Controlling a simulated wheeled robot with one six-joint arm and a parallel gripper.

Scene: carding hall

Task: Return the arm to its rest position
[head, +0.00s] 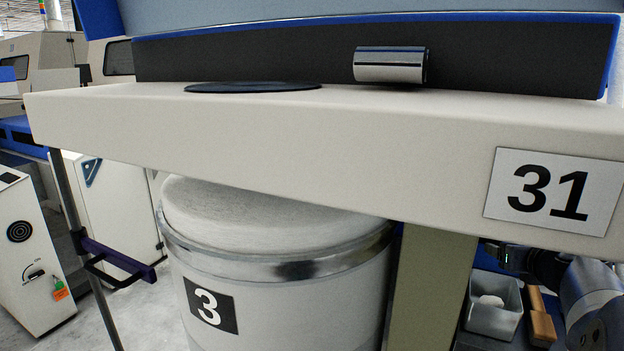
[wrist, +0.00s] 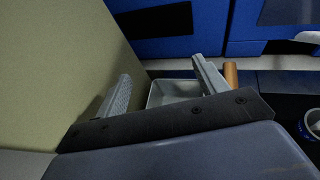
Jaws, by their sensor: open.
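My gripper is open in the wrist view (wrist: 160,85), its two grey fingers spread apart with nothing between them. Beyond the fingers is a grey bin (wrist: 172,92). In the head view my arm shows at the lower right, low and under the level of the cream machine table (head: 330,135). The gripper end there (head: 507,256) is dark and partly hidden by the table edge. It is above the grey bin (head: 494,318), which holds something whitish.
A beige post (head: 430,290) stands left of my arm and close beside the gripper in the wrist view (wrist: 60,60). A white can marked 3 (head: 270,260) stands under the table. A wooden-coloured object (head: 541,318) lies beside the bin. Blue panels (wrist: 170,30) are behind.

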